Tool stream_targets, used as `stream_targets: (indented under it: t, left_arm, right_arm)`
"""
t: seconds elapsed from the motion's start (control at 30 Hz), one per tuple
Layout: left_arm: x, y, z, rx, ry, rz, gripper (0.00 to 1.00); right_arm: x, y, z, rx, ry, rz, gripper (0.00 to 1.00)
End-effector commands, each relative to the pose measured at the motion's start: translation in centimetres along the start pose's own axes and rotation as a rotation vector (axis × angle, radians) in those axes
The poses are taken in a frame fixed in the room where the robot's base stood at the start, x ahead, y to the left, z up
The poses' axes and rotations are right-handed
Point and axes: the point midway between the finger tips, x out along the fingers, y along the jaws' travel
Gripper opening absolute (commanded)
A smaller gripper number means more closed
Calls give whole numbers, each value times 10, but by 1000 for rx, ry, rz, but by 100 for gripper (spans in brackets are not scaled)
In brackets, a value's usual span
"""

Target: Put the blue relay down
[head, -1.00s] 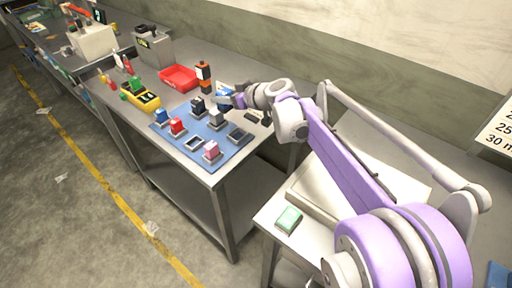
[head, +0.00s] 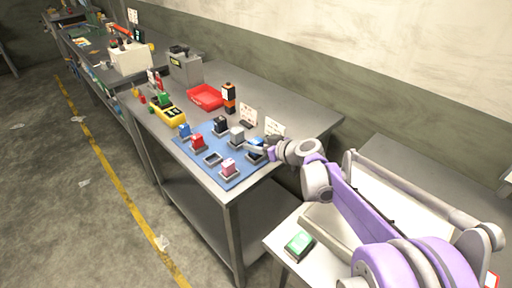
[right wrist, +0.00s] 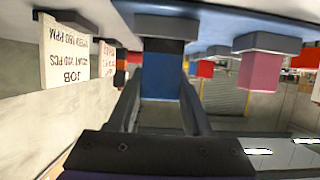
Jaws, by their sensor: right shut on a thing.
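My right gripper (head: 259,150) is shut on a blue relay (right wrist: 162,76), at the right side of the blue mat (head: 190,154) in the head view. The relay also shows in the head view (head: 257,141), partly hidden by the gripper. In the upside-down right wrist view, the relay is between the two fingers (right wrist: 161,90) and lines up with a dark socket (right wrist: 166,26), its end meeting it. I cannot tell whether it is fully seated. Another socket (head: 213,159) on the mat is empty. My left gripper is out of view.
Another blue block (head: 185,130), a red block (head: 198,141), a black block (head: 220,124), a grey block (head: 237,136) and a pink block (head: 228,165) stand close by on the mat. Behind are a red tray (head: 205,97), an orange-black bottle (head: 229,98) and a white card (head: 248,115).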

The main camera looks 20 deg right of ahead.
Motion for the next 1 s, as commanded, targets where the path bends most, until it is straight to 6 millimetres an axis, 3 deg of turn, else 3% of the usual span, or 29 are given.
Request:
stream_targets:
  t: [0.07,0.4,0.43,0.6,1.0]
  left_arm:
    - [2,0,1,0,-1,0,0]
    - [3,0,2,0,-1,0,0]
    - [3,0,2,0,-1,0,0]
    - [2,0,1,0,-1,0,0]
    - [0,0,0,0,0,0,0]
  right_arm:
    - [3,0,8,0,0,0,0]
    - [4,0,11,0,0,0,0]
    - [5,0,11,0,0,0,51]
    - [4,0,10,0,0,0,79]
    - [-4,0,7,0,0,1,79]
